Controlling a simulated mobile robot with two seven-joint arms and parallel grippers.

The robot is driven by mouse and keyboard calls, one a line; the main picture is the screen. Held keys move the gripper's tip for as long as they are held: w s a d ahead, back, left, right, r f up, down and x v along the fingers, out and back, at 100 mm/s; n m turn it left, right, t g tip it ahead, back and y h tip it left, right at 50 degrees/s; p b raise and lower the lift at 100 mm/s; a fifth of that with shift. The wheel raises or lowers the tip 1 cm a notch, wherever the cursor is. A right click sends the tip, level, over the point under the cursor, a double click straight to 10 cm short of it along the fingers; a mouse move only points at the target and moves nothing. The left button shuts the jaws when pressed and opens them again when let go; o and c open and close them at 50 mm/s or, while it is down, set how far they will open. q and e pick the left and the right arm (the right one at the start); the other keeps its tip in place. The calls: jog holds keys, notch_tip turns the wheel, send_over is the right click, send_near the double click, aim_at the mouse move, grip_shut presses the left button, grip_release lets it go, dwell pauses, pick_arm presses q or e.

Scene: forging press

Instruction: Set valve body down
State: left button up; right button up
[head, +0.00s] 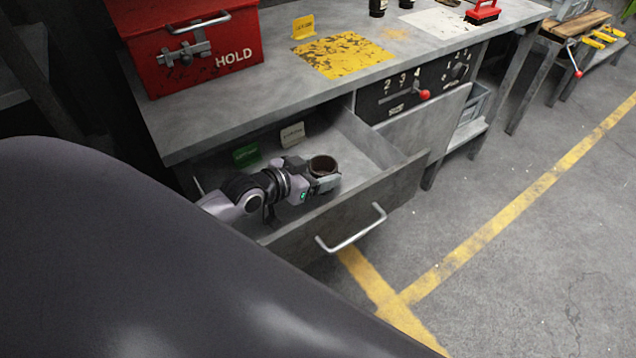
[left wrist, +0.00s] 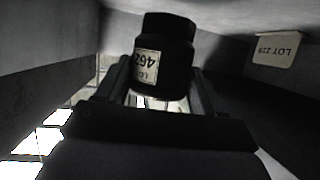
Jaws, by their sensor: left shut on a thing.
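The valve body (head: 323,164) is a dark, short cylinder with an open round top in the head view. In the left wrist view the dark valve body (left wrist: 178,55) carries a pale label reading LOT and 462. My left gripper (head: 324,180) is inside the open drawer (head: 345,206), shut on the valve body. The two fingers (left wrist: 160,88) stand on either side of it in the left wrist view. I cannot tell whether its underside touches the drawer floor. My right gripper is not in view.
The drawer front has a handle (head: 352,231). A red HOLD box (head: 190,55) and yellow patch (head: 342,55) are on the bench above.

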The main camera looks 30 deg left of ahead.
pick_arm(q)
notch_tip(320, 180, down, 3)
jog(key=shift+r+b, duration=0.1)
jog(key=shift+b, duration=0.2)
jog(key=shift+f, duration=0.35)
jog(key=o, duration=1.4)
jog(key=shift+f, duration=0.1)
jog(key=shift+s, duration=0.1)
jog(key=shift+p+v, duration=0.6)
jog(key=shift+v, duration=3.15)
